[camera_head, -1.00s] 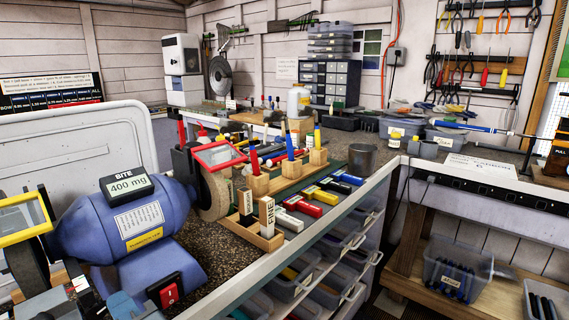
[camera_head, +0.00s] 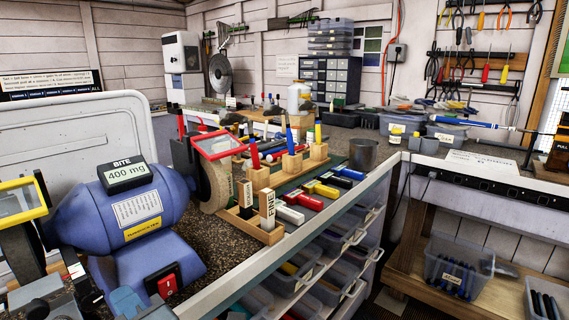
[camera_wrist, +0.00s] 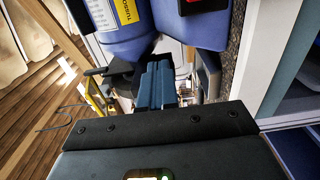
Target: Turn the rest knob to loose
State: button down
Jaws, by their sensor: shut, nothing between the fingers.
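I cannot pick out the rest knob for certain in either view. In the wrist view my gripper (camera_wrist: 158,85) has its dark blue fingers shut and empty, pointing in below the grinder's blue body (camera_wrist: 125,45). Dark and yellow parts (camera_wrist: 95,95) lie just left of the fingers; whether they touch is unclear.
A red switch (camera_head: 163,281) is on the grinder's base. A wooden rack (camera_head: 255,228) with upright tools and several coloured grips stand right of the wheel. Bins hang under the bench edge. Wooden floor shows in the wrist view (camera_wrist: 35,90).

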jog(key=shift+b+v, duration=0.4)
jog(key=shift+v, duration=1.75)
jog(key=shift+w+d, duration=0.1)
jog(key=s+d+f+m+t+h, duration=0.1)
jog(key=s+d+f+m+h, duration=0.2)
jog(key=d+f+m, duration=0.35)
jog(key=s+d+f+m+t+h, duration=0.2)
jog(key=s+d+f+m, duration=0.15)
jog(key=d, duration=0.65)
jog(key=s+d+f+m+t+h, duration=0.1)
jog(key=s+d+f+m+h, duration=0.3)
jog(key=d, duration=0.4)
jog(key=s+d+r+m+h, duration=0.1)
jog(key=s+d+m+h, duration=0.1)
jog(key=s+d+m, duration=0.4)
jog(key=s+d+r+m+h, duration=0.2)
jog(key=s+d+m, duration=0.5)
jog(key=s, duration=0.6)
jog(key=shift+d+m+g+h, duration=0.3)
jog(key=shift+m+g+h, duration=0.1)
jog(key=shift+m, duration=0.1)
